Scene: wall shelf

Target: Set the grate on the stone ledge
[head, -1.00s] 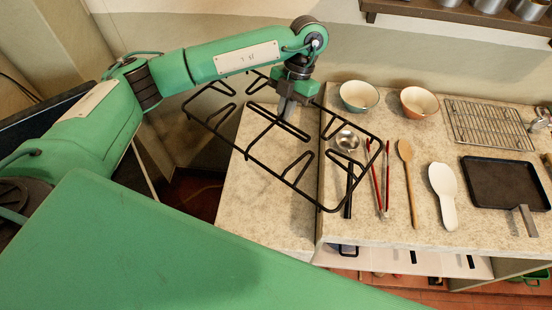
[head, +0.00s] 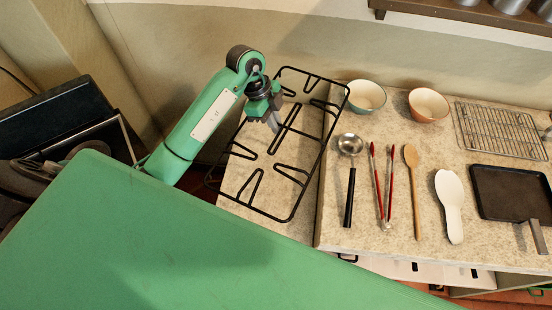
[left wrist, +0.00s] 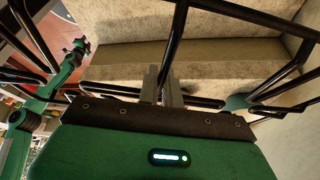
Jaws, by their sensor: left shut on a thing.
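The grate (head: 320,155) is a black wire frame with inward prongs. My left gripper (head: 274,124) is shut on one of its inner bars and holds it over the left part of the counter. In the left wrist view the fingers (left wrist: 165,85) meet at the grate's bars (left wrist: 177,35). The stone ledge (head: 240,178), a pale speckled slab left of a step in the counter, shows beneath the grate. I cannot tell whether the grate touches it. A small green arm, seemingly my right, shows in the left wrist view, its gripper (left wrist: 80,46) too small to read.
Right of the step lie a ladle (head: 350,170), red tongs (head: 382,185), a wooden spoon (head: 413,190) and a white spoon rest (head: 449,200). Two bowls (head: 366,96) (head: 428,104) stand behind, with a wire rack (head: 498,130) and dark griddle (head: 505,190) farther right.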

